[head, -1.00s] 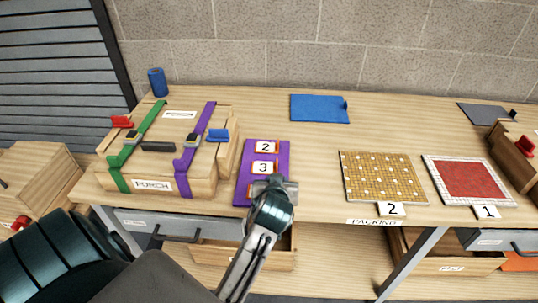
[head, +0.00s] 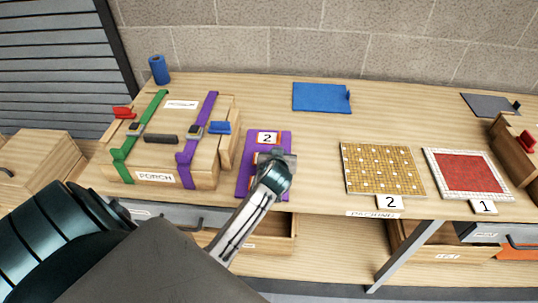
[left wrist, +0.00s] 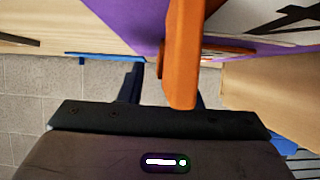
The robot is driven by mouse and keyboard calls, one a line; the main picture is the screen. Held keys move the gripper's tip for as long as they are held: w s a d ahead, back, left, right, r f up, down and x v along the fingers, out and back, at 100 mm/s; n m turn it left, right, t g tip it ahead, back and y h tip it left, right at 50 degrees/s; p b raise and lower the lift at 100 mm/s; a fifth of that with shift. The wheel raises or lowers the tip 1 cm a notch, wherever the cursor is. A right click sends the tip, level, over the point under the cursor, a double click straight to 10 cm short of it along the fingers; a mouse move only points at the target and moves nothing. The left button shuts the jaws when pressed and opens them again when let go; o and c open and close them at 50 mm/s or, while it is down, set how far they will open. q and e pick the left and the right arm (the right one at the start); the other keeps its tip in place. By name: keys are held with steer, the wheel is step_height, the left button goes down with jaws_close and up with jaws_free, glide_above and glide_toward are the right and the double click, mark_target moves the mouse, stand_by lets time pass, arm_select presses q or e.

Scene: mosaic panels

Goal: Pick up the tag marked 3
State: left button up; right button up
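The purple board (head: 244,168) lies on the bench beside the wooden box. The tag marked 2 (head: 267,138) is at its far end. My left gripper (head: 276,158) is over the board just below that tag and hides the spot where the tag marked 3 showed earlier. In the left wrist view an upright orange tab (left wrist: 182,55) stands between my dark fingers, with a gap on its left side, so the gripper looks open around it. A white tag with a black mark (left wrist: 285,20) is at the top right; its number is cut off. My right gripper is out of view.
The wooden box (head: 212,172) with green and purple straps is left of the board. A blue panel (head: 320,97) lies behind. The dotted yellow mosaic (head: 382,168) and the red mosaic (head: 466,173) lie to the right. An open drawer (head: 275,238) is below.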

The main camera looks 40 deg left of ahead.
arm_select(q)
steer(key=shift+w+a+f, duration=0.3)
steer(key=shift+w+f, duration=0.05)
steer(key=shift+w, duration=0.1)
jaws_close()
steer(key=shift+r, duration=0.1)
